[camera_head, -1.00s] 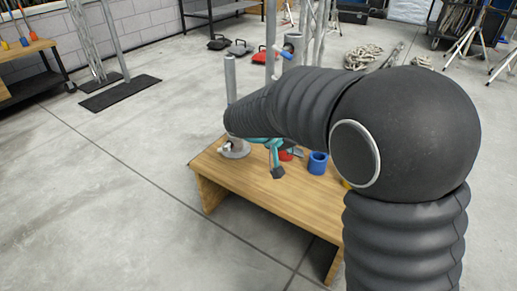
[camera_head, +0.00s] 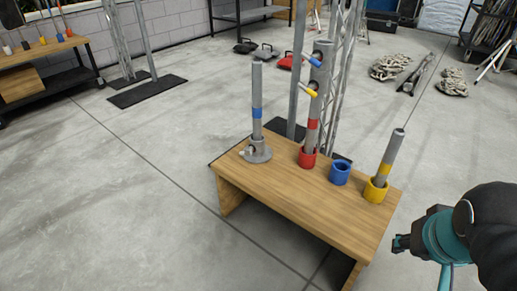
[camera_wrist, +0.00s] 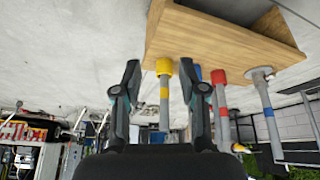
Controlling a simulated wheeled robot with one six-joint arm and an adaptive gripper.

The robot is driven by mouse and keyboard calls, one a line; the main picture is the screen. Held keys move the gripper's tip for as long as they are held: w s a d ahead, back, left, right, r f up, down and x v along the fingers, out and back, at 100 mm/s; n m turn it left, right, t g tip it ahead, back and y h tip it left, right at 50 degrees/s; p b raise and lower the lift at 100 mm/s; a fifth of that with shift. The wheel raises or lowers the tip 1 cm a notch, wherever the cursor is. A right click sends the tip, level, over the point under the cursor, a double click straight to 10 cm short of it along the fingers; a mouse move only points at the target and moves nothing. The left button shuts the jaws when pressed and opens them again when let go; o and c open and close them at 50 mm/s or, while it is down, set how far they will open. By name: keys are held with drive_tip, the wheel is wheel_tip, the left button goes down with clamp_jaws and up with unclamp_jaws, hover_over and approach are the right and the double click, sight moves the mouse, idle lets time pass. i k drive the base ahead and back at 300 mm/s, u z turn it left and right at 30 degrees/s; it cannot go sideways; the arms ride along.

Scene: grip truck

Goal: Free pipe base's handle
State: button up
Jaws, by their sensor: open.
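The pipe base (camera_head: 257,153) is a grey round metal flange at the left end of the wooden table. A grey pipe with a blue band (camera_head: 257,108) stands upright in it. Its small handle (camera_head: 246,151) shows pale on the left side; its exact position is too small to tell. The base also appears upside down at the right in the wrist view (camera_wrist: 262,73). My gripper (camera_head: 399,244) is right of the table, apart from it and far from the base. In the wrist view its fingers (camera_wrist: 165,90) are open with nothing held between them.
The wooden table (camera_head: 290,195) also bears a red holder (camera_head: 307,159) with a tall pipe, an empty blue holder (camera_head: 340,173) and a yellow holder (camera_head: 376,191) with a tilted pipe. A truss stands behind. Floor in front and left is clear.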

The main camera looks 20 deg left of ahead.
sight(248, 151)
drive_tip(key=z, duration=1.35)
drive_tip(key=k, duration=1)
drive_tip(key=u, duration=1.35)
